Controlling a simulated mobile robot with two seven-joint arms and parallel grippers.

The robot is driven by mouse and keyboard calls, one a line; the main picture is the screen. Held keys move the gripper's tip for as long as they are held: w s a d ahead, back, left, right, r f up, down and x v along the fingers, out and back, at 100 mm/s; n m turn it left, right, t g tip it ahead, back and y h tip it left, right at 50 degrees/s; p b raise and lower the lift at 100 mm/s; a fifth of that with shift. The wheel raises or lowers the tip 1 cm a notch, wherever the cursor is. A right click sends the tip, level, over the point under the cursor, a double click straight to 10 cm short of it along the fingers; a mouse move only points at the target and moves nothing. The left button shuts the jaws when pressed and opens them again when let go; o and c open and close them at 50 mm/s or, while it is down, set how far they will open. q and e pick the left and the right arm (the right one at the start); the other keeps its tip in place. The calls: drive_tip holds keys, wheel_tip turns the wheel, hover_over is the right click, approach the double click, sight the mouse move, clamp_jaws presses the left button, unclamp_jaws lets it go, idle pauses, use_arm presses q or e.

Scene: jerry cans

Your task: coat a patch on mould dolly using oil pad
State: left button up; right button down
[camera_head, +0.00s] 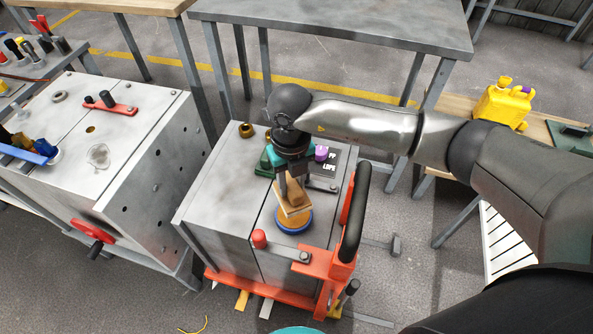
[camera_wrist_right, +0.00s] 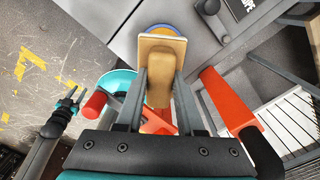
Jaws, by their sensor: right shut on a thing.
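The mould dolly (camera_head: 221,194) stands in the middle of the head view, a grey steel block with an orange frame and a black handle. My right gripper (camera_head: 291,195) is over its top, shut on the tan handle of the oil pad (camera_head: 294,214). In the right wrist view the two fingers (camera_wrist_right: 159,90) flank this handle, and the pad's pale plate (camera_wrist_right: 162,43) lies beyond. A round blue-rimmed piece (camera_head: 293,229) shows under the pad on the dolly top. I cannot tell whether pad and piece touch.
A second steel block (camera_head: 128,150) with a red handwheel stands on the left. The orange frame's black handle (camera_head: 355,213) rises close to the right of my gripper. A purple-topped item and a dark labelled plate (camera_head: 325,166) sit behind it. A yellow can (camera_head: 503,105) stands on the right bench.

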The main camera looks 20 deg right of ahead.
sight(293, 193)
drive_tip(key=shift+w+d+f+m, duration=0.15)
drive_tip(key=shift+f+m, duration=0.45)
drive_tip(key=shift+m, duration=0.4)
drive_tip(key=shift+f+b, duration=0.5)
wheel_tip(293, 193, down, 2)
drive_tip(key=shift+f+b, duration=0.2)
drive_tip(key=shift+b, duration=0.85)
drive_tip(key=shift+f+b, duration=0.75)
drive_tip(key=shift+f, duration=0.05)
use_arm(q)
drive_tip(key=w+f, duration=0.2)
drive_tip(key=w, duration=0.4)
drive_tip(key=shift+w+d+f+t+b, duration=0.25)
drive_tip(key=shift+w+f+t+b, duration=0.05)
drive_tip(key=shift+b, duration=0.05)
use_arm(e)
drive_tip(key=shift+f, duration=0.45)
use_arm(q)
drive_tip(key=shift+f+b, duration=0.4)
use_arm(e)
drive_tip(key=shift+f, duration=0.5)
use_arm(q)
drive_tip(key=shift+r, duration=0.1)
use_arm(e)
drive_tip(key=shift+f, duration=0.1)
